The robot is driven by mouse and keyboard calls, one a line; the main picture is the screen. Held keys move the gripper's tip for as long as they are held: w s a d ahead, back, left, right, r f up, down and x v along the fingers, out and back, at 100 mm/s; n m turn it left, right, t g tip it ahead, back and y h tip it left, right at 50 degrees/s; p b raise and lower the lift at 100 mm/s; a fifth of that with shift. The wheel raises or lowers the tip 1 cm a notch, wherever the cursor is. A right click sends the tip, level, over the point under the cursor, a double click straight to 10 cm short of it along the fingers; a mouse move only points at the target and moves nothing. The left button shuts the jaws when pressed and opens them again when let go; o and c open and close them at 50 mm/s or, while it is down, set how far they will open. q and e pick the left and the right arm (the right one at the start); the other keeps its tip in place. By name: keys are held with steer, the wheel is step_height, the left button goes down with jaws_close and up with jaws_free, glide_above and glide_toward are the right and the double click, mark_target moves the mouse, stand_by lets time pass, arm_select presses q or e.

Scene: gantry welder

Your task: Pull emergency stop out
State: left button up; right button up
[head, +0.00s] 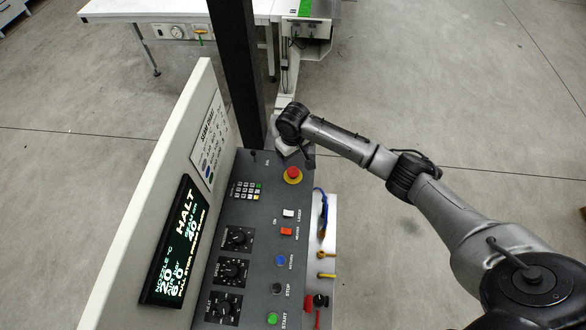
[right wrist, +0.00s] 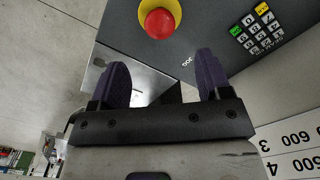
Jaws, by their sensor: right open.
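The emergency stop is a red mushroom button on a yellow ring (head: 292,174), near the far end of the grey control panel (head: 262,215). In the right wrist view the red button (right wrist: 160,23) is at the top, beyond the fingertips. My right gripper (right wrist: 162,70) is open, with its two dark fingers apart and nothing between them. In the head view the right arm comes in from the right and its hand is at the panel's far end, just beyond the button. The fingers are largely hidden there. My left gripper is not in view.
A screen (head: 178,240) reading HALT stands on the panel's left upright. A keypad (head: 247,190), black knobs, a blue button (head: 281,260) and a green START button (head: 272,318) share the panel. A dark post (head: 237,70) rises beside the panel's far end.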

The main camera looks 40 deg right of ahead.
mark_target(293, 171)
step_height(293, 171, down, 7)
steer(key=shift+r, duration=0.1)
steer(key=shift+f, duration=0.85)
